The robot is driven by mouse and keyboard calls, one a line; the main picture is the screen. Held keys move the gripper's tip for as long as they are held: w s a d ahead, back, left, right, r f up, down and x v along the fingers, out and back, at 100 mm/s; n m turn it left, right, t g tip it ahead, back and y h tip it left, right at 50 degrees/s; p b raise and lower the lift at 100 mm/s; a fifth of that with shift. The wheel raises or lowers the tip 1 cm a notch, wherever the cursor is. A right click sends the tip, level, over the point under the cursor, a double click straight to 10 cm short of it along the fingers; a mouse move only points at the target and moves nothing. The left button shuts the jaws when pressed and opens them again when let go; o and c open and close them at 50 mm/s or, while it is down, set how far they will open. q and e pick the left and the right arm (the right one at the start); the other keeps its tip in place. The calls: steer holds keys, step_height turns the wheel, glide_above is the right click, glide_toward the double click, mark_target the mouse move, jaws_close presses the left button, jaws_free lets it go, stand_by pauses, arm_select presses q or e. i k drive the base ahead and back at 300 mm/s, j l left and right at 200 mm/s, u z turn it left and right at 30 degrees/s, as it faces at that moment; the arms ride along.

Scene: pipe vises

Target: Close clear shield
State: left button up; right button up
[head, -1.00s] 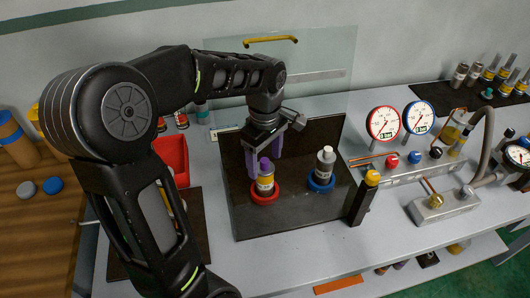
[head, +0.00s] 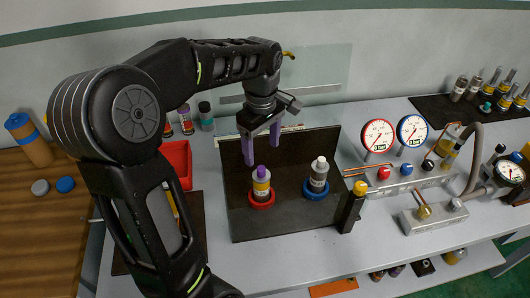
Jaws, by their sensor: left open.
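The clear shield (head: 322,78) stands raised, roughly upright, behind the dark fixture (head: 265,222) on the bench. Its yellow handle (head: 289,55) is at the top, mostly hidden behind my left arm. My left gripper (head: 261,156) is open and empty, its purple fingers pointing down in front of the shield and just above and behind the purple-capped bottle (head: 261,182). That bottle stands upright in a red ring (head: 261,201). A grey-capped bottle (head: 319,174) stands in a blue ring (head: 316,192) to its right. My right gripper is not in view.
A black post with a yellow top (head: 351,210) stands at the fixture's right edge. Gauges (head: 378,135) and valve piping (head: 425,216) fill the bench to the right. A red bin (head: 175,163) is at the left, partly behind my arm.

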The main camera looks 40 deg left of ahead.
mark_target(336, 88)
steer(key=k+l, duration=0.35)
steer(key=l, duration=0.15)
steer(key=k+l, duration=0.4)
steer(key=l, duration=0.1)
